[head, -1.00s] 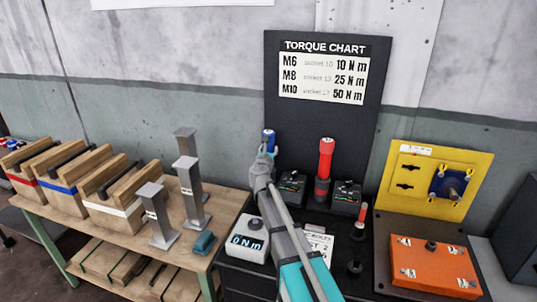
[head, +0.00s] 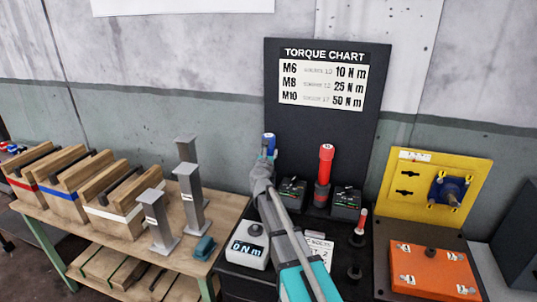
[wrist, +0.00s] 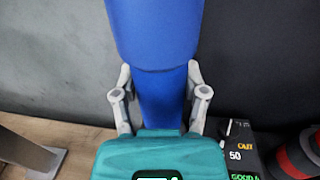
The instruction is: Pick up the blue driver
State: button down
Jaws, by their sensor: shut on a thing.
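The blue driver (wrist: 155,95) stands upright in the wrist view, with a wide upper part and a narrower shaft below. My gripper (wrist: 160,85) has its two grey fingers on either side of the narrower shaft, shut on it. In the head view only the driver's blue top (head: 269,141) shows above my gripper (head: 266,157); my arm hides its lower part. I cannot tell whether its lower end is touching its stand.
A red driver (head: 325,165) stands to the right, between two small dark boxes (head: 292,193) (head: 345,203). The torque chart board (head: 322,120) rises close behind. A white 0 Nm meter (head: 249,248) sits front left. An orange box (head: 433,268) lies right.

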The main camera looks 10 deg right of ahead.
jog(key=shift+r+p, duration=8.15)
jog(key=shift+r, duration=0.3)
jog(key=shift+f, duration=0.1)
jog(key=shift+f+b, duration=0.5)
jog(key=shift+b, duration=0.05)
jog(key=shift+s, duration=0.1)
